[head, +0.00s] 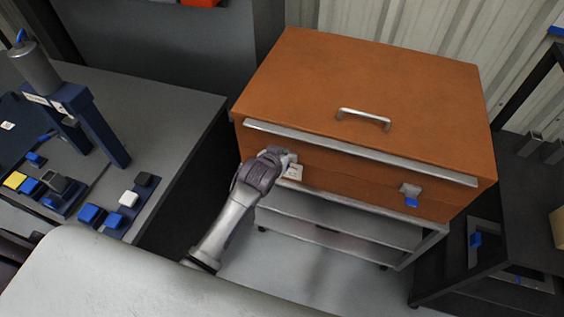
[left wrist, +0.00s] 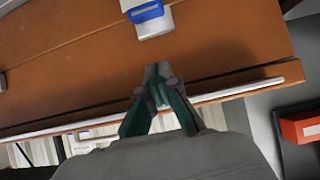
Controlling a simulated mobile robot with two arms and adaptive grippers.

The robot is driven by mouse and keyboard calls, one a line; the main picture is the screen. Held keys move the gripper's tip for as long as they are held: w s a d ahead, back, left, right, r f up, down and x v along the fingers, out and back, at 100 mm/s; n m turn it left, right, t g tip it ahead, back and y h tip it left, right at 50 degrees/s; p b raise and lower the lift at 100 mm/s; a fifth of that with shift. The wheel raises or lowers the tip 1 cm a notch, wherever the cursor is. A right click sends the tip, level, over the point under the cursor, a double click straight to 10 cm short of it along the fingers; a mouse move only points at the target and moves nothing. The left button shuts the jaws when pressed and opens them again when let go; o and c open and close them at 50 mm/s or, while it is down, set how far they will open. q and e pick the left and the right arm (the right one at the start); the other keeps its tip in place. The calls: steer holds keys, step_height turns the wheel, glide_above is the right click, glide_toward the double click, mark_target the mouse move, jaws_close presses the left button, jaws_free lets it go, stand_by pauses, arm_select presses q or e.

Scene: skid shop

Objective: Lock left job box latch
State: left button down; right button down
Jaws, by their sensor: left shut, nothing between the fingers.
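The orange job box (head: 370,90) stands with its lid down, a metal handle on top and a pale metal strip along its front. The left latch (head: 293,173) is a pale plate on the front face, partly hidden by my left gripper (head: 287,157). In the left wrist view this latch (left wrist: 155,27) shows at the top, with a blue part on a metal piece. My left gripper's fingers (left wrist: 157,84) are shut and empty, apart from the latch in that view. The right latch (head: 411,193) has a blue tab pointing down. My right gripper is not in view.
A grey workbench (head: 185,115) with a press and several small blue, white and dark blocks stands at left. Open grey shelves (head: 350,230) lie under the box. A dark rack (head: 510,205) stands close at right. A red object (left wrist: 301,128) shows in the left wrist view.

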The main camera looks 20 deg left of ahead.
arm_select(q)
steer(key=shift+x, duration=0.85)
steer(key=shift+s+f+p, duration=0.25)
steer(key=shift+f, duration=0.35)
steer(key=shift+s+f+p, duration=0.2)
steer(key=shift+s+f, duration=0.1)
steer(key=shift+f, duration=0.3)
steer(key=shift+s+f, duration=0.3)
steer(key=shift+f, duration=0.3)
